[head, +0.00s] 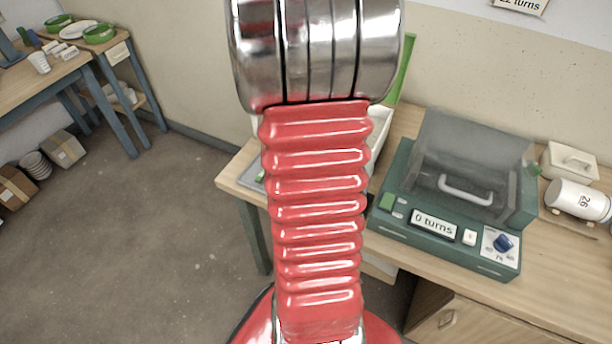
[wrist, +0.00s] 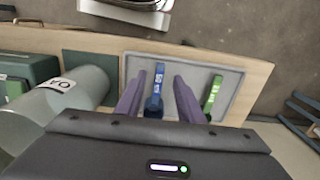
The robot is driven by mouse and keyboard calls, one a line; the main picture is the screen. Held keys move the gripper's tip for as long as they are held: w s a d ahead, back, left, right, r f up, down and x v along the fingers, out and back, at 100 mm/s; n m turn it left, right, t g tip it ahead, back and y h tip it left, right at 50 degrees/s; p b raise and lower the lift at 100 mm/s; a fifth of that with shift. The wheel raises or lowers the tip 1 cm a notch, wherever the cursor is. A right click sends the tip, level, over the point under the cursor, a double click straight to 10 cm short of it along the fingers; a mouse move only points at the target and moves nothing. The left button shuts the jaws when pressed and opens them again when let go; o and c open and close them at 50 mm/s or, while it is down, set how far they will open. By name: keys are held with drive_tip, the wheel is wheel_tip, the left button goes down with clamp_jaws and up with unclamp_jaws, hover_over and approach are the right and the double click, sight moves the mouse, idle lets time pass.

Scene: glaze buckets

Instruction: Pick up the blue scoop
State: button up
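The blue scoop (wrist: 157,82) lies in a shallow grey tray (wrist: 226,76) in the wrist view, its blue handle with white marks pointing up the picture. My gripper (wrist: 159,77) has two purple fingers, open, one on each side of the blue scoop in the picture. Gaps show between the scoop and the fingertips, and I cannot tell how far above the scoop they are. The scoop's lower end is hidden by my gripper body. In the head view my arm hides the blue scoop and my gripper.
A green scoop (wrist: 212,93) lies right of the blue one. A grey cylinder with a white label (wrist: 62,84) is left of my fingers.

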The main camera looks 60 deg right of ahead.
drive_tip(key=shift+d+f, duration=0.15)
drive_tip(key=shift+f, duration=2.5)
drive_tip(key=shift+c, duration=0.3)
clamp_jaws()
